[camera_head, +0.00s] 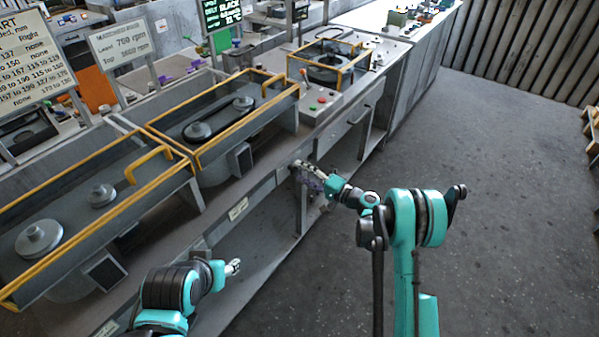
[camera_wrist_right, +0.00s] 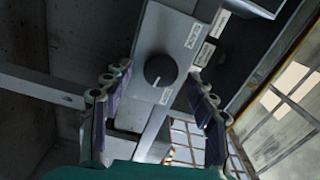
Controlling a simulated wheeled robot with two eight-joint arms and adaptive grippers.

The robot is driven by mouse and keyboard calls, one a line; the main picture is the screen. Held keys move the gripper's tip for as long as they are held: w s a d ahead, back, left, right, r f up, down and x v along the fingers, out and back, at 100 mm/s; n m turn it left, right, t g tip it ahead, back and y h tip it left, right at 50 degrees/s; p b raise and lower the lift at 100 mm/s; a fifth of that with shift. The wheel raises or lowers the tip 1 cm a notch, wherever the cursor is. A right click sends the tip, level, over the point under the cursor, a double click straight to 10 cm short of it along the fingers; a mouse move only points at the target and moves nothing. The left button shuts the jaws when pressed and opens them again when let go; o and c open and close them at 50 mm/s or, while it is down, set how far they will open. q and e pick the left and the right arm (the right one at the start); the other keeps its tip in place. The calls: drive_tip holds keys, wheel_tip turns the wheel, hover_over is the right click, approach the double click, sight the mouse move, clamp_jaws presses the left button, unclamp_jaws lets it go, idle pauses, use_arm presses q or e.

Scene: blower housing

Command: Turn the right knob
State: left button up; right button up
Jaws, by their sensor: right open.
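A round dark knob (camera_wrist_right: 160,69) with a light pointer line sits on a grey panel (camera_wrist_right: 172,30) in the right wrist view, with small white labels beside it. My right gripper (camera_wrist_right: 158,80) is open, with one finger on each side of the knob in that view. I see no contact; the fingers look apart from it. In the head view my right gripper (camera_head: 308,178) is at the front face of the bench, and I cannot make out the knob there. My left gripper (camera_head: 233,267) is low in front of the bench, away from the panel, too small to read.
The long grey bench (camera_head: 270,185) carries yellow-railed troughs with belts and pulleys (camera_head: 198,131). A control box (camera_head: 320,103) with red and green buttons stands on it. Open shelf space lies below. The concrete floor (camera_head: 500,200) to the right is clear.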

drive_tip(key=v, duration=1)
drive_tip(key=shift+s+d, duration=0.2)
drive_tip(key=shift+d, duration=0.05)
drive_tip(key=shift+r, duration=0.1)
drive_tip(key=s+a+r+n+g+h, duration=0.25)
drive_tip(key=s+r+h, duration=0.45)
drive_tip(key=s+r, duration=0.4)
drive_tip(key=s+d+n+h, duration=0.1)
drive_tip(key=s+d+h, duration=0.2)
drive_tip(key=s, duration=0.7)
drive_tip(key=s+d+f+n+h, duration=0.1)
drive_tip(key=s+d+n+h, duration=0.1)
drive_tip(key=s+d+h, duration=0.2)
drive_tip(key=s+d+g, duration=0.1)
drive_tip(key=s+d, duration=0.2)
drive_tip(key=s, duration=0.4)
drive_tip(key=shift+s+f+h, duration=0.2)
drive_tip(key=shift+f+h, duration=0.1)
drive_tip(key=shift+f, duration=0.05)
